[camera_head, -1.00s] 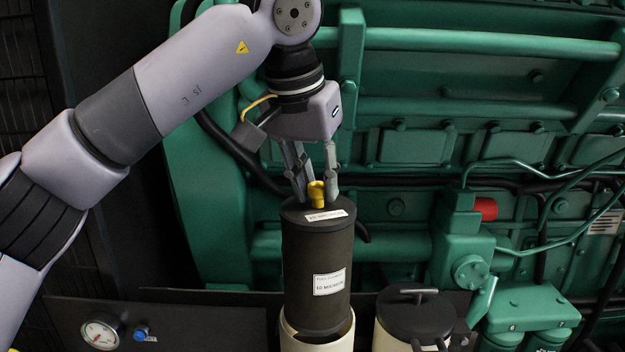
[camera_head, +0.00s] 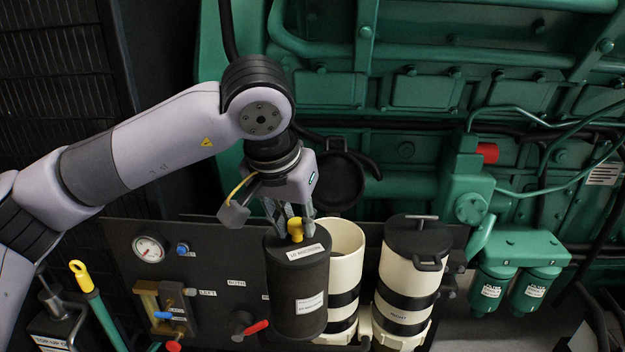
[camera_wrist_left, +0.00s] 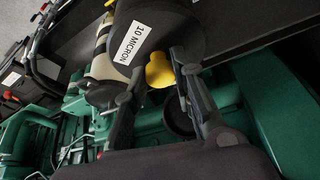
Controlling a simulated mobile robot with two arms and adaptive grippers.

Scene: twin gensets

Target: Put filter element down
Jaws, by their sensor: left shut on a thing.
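The filter element (camera_head: 298,290) is a dark cylinder with a white label and a yellow knob (camera_head: 296,229) on its top. My left gripper (camera_head: 293,221) is shut on this knob, and the element hangs upright below it. The element is outside the open cream canister (camera_head: 346,240), in front of its left side and hiding part of it. In the left wrist view the element's top (camera_wrist_left: 165,22) carries a "10 MICRON" label, with the knob (camera_wrist_left: 158,70) between the fingers. My right gripper is not in view.
The black round lid (camera_head: 332,182) stands open behind the canister. A closed canister (camera_head: 405,280) stands to its right. A dark panel with a gauge (camera_head: 150,249) and a red-handled valve (camera_head: 252,328) is left of the element. The green engine (camera_head: 430,90) fills the back.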

